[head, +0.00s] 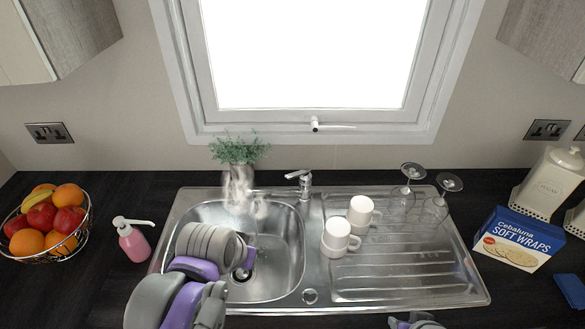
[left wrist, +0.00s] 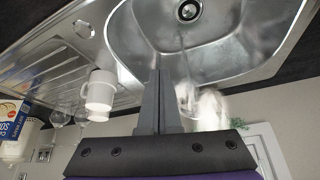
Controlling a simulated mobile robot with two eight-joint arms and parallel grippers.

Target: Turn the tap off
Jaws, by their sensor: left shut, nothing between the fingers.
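The chrome tap (head: 304,184) stands behind the sink, between the basin and the drainer. Its lever (head: 298,174) sits on top and its spout reaches left over the basin. White steam (head: 241,195) hangs near the spout end and also shows in the left wrist view (left wrist: 207,108). My left gripper (head: 249,260) is low over the basin, in front of and left of the tap, not touching the lever. In the left wrist view its fingers (left wrist: 157,72) are shut and empty. A thin streak below the steam may be running water. Part of my right arm shows at the bottom edge; its fingers cannot be made out.
Two white mugs (head: 337,235) and upturned wine glasses (head: 410,181) stand on the drainer (head: 400,270), right of the tap. A plant (head: 239,150) stands behind the basin. A pink soap bottle (head: 134,243) and fruit bowl (head: 46,257) are left; a wraps box (head: 518,240) is right.

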